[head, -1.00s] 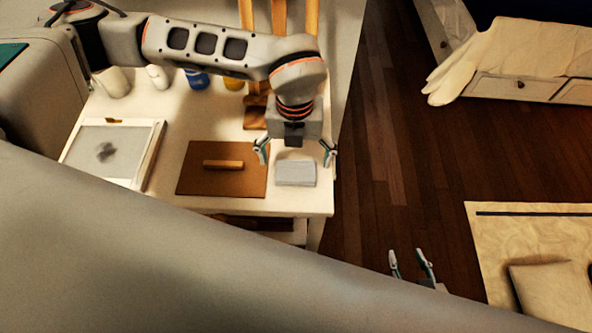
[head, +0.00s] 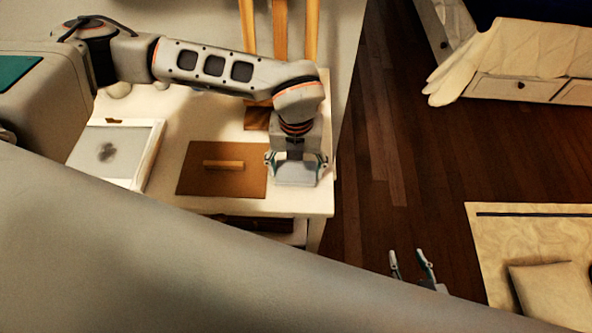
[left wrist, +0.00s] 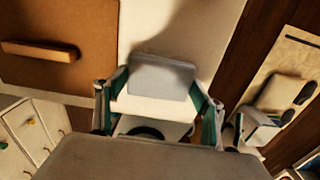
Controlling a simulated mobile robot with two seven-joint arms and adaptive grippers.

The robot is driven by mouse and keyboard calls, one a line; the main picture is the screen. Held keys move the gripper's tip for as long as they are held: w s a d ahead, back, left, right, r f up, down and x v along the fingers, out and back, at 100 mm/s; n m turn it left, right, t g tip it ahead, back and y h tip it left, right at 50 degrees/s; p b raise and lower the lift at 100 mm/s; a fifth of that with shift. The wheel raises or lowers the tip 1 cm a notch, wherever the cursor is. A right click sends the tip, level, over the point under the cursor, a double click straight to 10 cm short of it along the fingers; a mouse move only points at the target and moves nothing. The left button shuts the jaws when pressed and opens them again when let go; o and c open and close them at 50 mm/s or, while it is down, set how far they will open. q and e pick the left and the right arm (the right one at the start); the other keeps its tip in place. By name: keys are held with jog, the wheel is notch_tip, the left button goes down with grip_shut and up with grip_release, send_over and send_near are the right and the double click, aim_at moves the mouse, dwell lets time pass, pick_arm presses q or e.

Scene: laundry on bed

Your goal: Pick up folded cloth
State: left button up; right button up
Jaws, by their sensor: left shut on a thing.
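The folded cloth (head: 296,176) is a small light-grey rectangle at the right front of the white table. My left gripper (head: 295,158) is lowered over it, with its fingers on the cloth's left and right sides, shut on it. In the left wrist view the cloth (left wrist: 162,76) lies between the fingers of the left gripper (left wrist: 158,100); my own gripper body hides its near part. I cannot tell whether the cloth is clear of the table. My right gripper (head: 409,258) has its fingers apart and is empty, low over the floor side.
A brown board with a wooden handle (head: 225,179) lies left of the cloth. A white framed tray (head: 143,176) is further left. The white table (head: 304,207) ends just right of the cloth. A mat with a cushion (head: 560,250) lies at the right; dark floor is between.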

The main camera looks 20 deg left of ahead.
aim_at(296, 171)
pick_arm(q)
notch_tip(296, 171, up, 20)
jog(key=shift+p, duration=0.35)
dwell(0.4)
jog(key=shift+o, duration=1.4)
jog(key=shift+c, duration=0.9)
